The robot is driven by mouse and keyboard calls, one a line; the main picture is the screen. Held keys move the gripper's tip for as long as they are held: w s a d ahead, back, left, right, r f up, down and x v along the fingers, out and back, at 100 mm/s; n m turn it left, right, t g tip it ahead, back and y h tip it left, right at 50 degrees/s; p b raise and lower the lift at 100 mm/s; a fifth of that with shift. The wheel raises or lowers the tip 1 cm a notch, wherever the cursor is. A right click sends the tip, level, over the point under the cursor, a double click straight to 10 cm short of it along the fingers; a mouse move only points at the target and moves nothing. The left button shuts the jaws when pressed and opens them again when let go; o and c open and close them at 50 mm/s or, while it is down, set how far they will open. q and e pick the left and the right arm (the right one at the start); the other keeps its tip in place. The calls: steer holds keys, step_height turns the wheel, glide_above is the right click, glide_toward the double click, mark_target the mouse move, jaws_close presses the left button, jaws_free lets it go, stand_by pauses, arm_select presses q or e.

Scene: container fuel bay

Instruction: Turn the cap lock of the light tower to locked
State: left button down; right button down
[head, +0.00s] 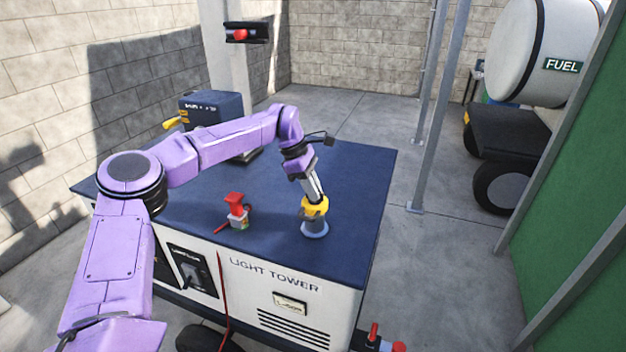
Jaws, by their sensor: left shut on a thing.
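The light tower (243,286) is a white cabinet with a dark blue top and "LIGHT TOWER" lettered on its front. A yellow cap (316,208) sits on a grey-blue round filler neck (314,229) near the right front of the top. My left gripper (315,198) reaches down onto the cap from above, its fingers shut on it. The lock's mark or setting is too small to read. My right gripper is not in view.
A small red-topped item (236,211) stands left of the cap on the blue top. A dark blue box (212,108) is at the back left. Grey posts (432,120) and a white fuel tank (537,50) stand to the right. The top's right side is clear.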

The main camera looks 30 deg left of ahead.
arm_select(q)
steer(key=shift+r+m+p, duration=0.1)
steer(key=shift+m+p, duration=0.3)
stand_by(0.3)
steer(key=c, duration=1.2)
jaws_free()
steer(key=shift+o, duration=0.2)
steer(key=w+b+v, duration=0.1)
steer(key=v, duration=0.9)
steer(key=shift+s+a+r+b, duration=0.15)
steer(key=shift+s+r+b, duration=0.05)
steer(key=shift+s+b, duration=0.15)
